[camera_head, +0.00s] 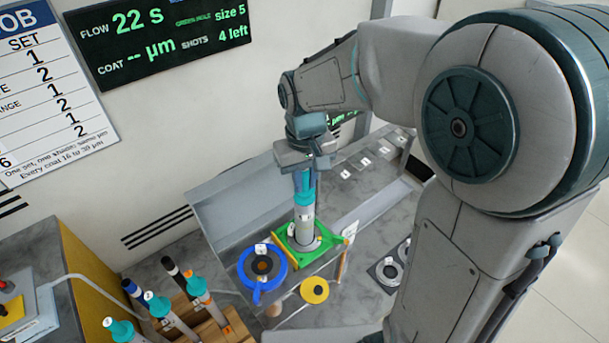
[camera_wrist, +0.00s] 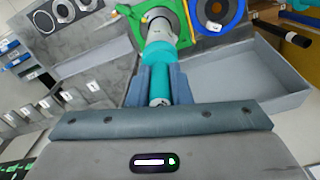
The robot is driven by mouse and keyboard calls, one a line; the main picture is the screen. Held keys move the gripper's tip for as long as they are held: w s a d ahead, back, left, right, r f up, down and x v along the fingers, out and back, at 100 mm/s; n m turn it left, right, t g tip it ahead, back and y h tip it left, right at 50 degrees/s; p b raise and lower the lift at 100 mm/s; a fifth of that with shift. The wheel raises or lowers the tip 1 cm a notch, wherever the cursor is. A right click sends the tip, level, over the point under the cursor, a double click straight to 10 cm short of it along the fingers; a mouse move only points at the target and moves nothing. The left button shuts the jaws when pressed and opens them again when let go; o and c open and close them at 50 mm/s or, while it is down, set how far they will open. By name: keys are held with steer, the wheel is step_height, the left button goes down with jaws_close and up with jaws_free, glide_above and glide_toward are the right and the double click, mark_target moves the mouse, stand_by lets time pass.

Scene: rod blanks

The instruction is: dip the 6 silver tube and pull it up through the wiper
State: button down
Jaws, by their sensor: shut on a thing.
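My gripper (camera_head: 306,165) is shut on the teal handle of a silver tube (camera_head: 305,212). The tube stands upright, with its lower end in the round opening of a green square wiper frame (camera_head: 325,239). How deep the tube goes below the frame is hidden. In the wrist view, the gripper (camera_wrist: 160,88) holds the teal part, and the silver tube (camera_wrist: 158,32) runs away into the green frame (camera_wrist: 190,38). I cannot read a number on the tube clearly.
A blue ring (camera_head: 263,267) sits left of the green frame, and a yellow ring (camera_head: 314,290) lies in front. Several teal-topped rods stand in a wooden rack (camera_head: 200,325) at the lower left. A wall display (camera_head: 160,28) reads flow 22 s, size 5, 4 left.

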mark_target(305, 189)
steer(key=shift+f+b, duration=1.5)
steer(key=shift+f, duration=0.8)
steer(key=shift+f+b, duration=3.25)
steer(key=shift+f, duration=1.2)
steer(key=shift+r, duration=0.15)
steer(key=shift+r+p, duration=4.4)
steer(key=shift+r, duration=1)
steer(key=shift+r+p, duration=4.3)
steer(key=shift+r, duration=1.2)
